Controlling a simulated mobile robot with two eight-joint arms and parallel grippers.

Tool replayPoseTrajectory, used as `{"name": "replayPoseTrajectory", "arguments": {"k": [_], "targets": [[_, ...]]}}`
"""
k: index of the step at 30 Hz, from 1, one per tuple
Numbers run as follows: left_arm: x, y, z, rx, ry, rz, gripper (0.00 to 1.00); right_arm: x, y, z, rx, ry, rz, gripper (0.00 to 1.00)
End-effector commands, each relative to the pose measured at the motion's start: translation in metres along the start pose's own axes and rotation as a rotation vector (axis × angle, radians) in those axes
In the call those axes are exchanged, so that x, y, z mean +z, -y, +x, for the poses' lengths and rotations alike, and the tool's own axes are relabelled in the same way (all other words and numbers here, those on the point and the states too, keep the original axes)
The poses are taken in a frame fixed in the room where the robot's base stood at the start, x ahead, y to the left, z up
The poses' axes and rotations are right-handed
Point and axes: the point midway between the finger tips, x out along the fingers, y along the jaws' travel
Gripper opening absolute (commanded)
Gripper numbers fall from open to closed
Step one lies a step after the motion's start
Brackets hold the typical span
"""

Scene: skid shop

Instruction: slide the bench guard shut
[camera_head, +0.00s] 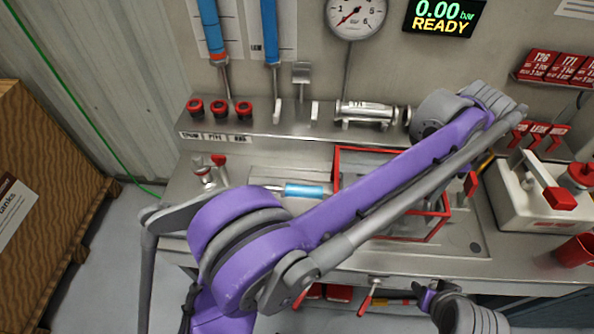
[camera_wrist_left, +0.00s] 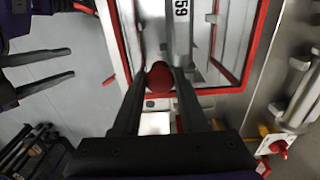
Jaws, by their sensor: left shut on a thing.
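The bench guard has a red frame (camera_head: 392,151) around a clear panel, on the steel bench; my left arm covers much of it. Its red frame (camera_wrist_left: 256,45) also shows in the left wrist view. My left gripper (camera_wrist_left: 160,88) is shut on a round red knob (camera_wrist_left: 160,76) at the guard's edge. The gripper itself is hidden behind my arm in the head view. My right gripper (camera_wrist_left: 72,64) shows at the left of the left wrist view, its two fingers apart and empty, away from the guard.
A blue-and-silver cylinder (camera_head: 304,191) lies on the bench left of the guard. A white box with red parts (camera_head: 528,198) stands at the right. A metal fitting (camera_head: 366,112) and red rings (camera_head: 219,108) are on the back ledge. A wooden crate (camera_head: 45,175) stands at far left.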

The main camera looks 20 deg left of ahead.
Motion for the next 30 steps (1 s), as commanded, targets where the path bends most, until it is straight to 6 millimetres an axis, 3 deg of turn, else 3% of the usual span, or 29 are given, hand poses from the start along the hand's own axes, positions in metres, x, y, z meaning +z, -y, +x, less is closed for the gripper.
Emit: {"name": "replayPoseTrajectory", "arguments": {"k": [12,23,30], "targets": [[-0.004,0.0,0.0,0.0,0.0,0.0,0.11,-0.002,0.0,-0.001,0.0,-0.001,0.0,0.5],[-0.026,0.0,-0.001,-0.001,-0.001,0.001,0.11,-0.009,0.0,-0.007,0.0,-0.009,0.0,0.5],[-0.028,0.0,0.0,-0.001,-0.002,0.0,0.11,-0.009,0.0,-0.007,0.0,-0.009,0.0,0.5]]}}
